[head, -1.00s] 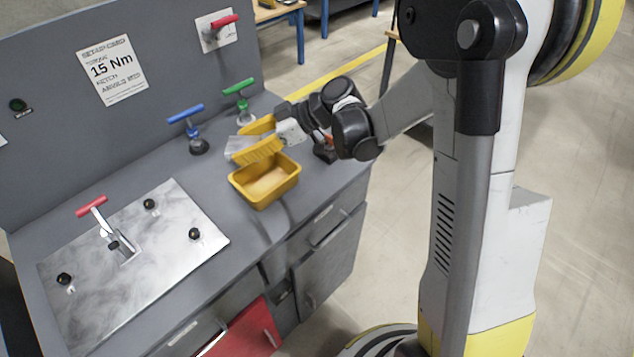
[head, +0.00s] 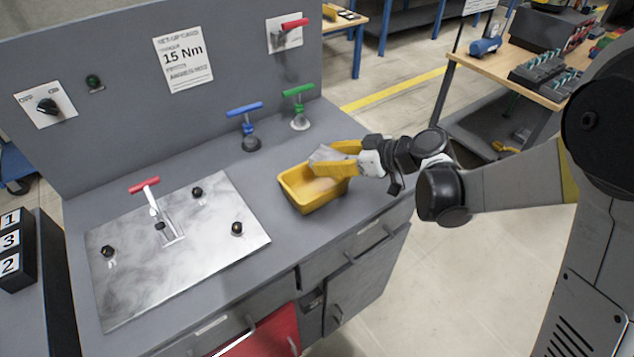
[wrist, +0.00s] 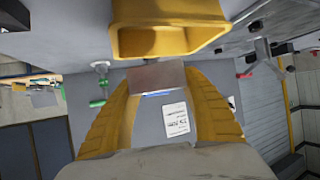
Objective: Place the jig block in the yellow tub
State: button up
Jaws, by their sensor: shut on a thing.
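The yellow tub (head: 297,200) stands open on the grey bench top, near its right front part. My gripper (head: 336,161) has yellow fingers and comes in from the right, at the tub's back right side. It is shut on the grey jig block (head: 322,153), which overlaps the tub's back rim in the head view. In the wrist view, the block's end (wrist: 157,77) shows between the fingertips (wrist: 158,85), with the tub (wrist: 168,42) just beyond it. The block appears above the rim, but its exact height is unclear.
A blue-handled clamp (head: 247,125) and a green-handled clamp (head: 299,107) stand behind the tub. A metal plate (head: 180,255) with a red-handled clamp (head: 152,200) and black knobs lies to the left. An upright grey panel (head: 120,130) closes the back.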

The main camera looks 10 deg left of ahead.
jog(key=a+f, duration=0.2)
jog(key=a, duration=0.1)
jog(key=shift+s+a+b, duration=0.1)
jog(key=shift+s+b, duration=0.25)
jog(key=shift+s, duration=0.05)
notch_tip(320, 180, down, 4)
jog(key=shift+f+b, duration=0.1)
jog(key=shift+b, duration=0.9)
jog(key=shift+f+b, duration=0.4)
jog(key=shift+b, duration=0.05)
jog(key=shift+s+f, duration=0.1)
jog(key=o, duration=1.4)
